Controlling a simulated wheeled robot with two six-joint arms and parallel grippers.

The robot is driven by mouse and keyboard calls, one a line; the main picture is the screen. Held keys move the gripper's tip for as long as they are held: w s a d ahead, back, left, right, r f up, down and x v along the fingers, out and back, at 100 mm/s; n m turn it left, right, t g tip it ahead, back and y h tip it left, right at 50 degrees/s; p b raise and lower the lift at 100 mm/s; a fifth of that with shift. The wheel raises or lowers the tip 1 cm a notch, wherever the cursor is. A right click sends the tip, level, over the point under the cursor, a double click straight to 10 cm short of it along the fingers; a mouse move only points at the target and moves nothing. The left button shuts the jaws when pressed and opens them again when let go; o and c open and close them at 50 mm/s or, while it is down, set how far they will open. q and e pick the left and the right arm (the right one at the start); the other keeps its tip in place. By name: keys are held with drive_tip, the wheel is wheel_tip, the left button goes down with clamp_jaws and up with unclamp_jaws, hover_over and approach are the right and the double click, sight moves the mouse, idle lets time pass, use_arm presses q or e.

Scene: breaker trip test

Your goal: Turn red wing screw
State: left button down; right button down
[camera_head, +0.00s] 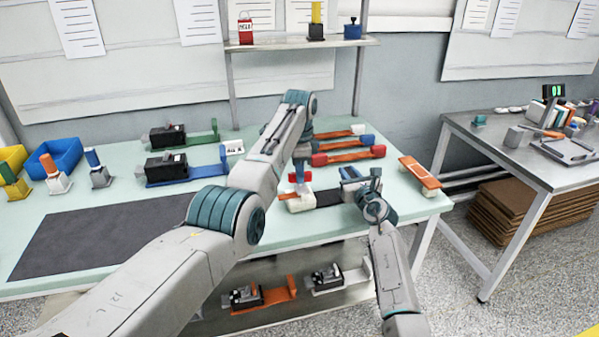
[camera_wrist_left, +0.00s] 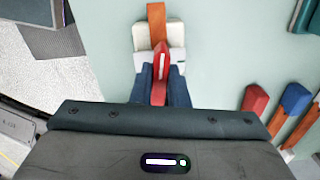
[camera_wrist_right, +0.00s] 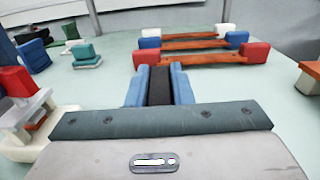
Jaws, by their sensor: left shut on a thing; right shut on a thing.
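The red wing screw (camera_wrist_left: 161,68) stands on a white clamp block (camera_wrist_left: 146,37) with an orange strip (camera_wrist_left: 156,20) beyond it. In the left wrist view my left gripper (camera_wrist_left: 160,92) is shut on the screw, one blue finger on each side. In the head view the screw's red part (camera_head: 294,178) shows just below my left gripper (camera_head: 301,172), above the white block (camera_head: 301,204). My right gripper (camera_wrist_right: 159,88) is shut on a black bar (camera_wrist_right: 159,80). That bar (camera_head: 328,197) runs right from the white block in the head view. The screw's lower end is partly hidden.
Orange bars with red and blue end blocks (camera_head: 349,156) lie just behind the grippers. Another orange bar (camera_head: 420,172) lies at the right edge. The dark mat (camera_head: 95,235) is bare.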

use_arm(q)
drive_tip(key=m, duration=0.4)
drive_tip(key=shift+m, duration=0.3)
drive_tip(key=m, duration=0.3)
drive_tip(key=shift+w+m, duration=0.1)
drive_tip(key=shift+m, duration=0.2)
drive_tip(key=m, duration=0.3)
drive_tip(key=shift+d+m, duration=0.1)
drive_tip(key=shift+m, duration=2.1)
use_arm(e)
drive_tip(key=shift+f, duration=0.1)
use_arm(q)
drive_tip(key=c, duration=1.4)
unclamp_jaws()
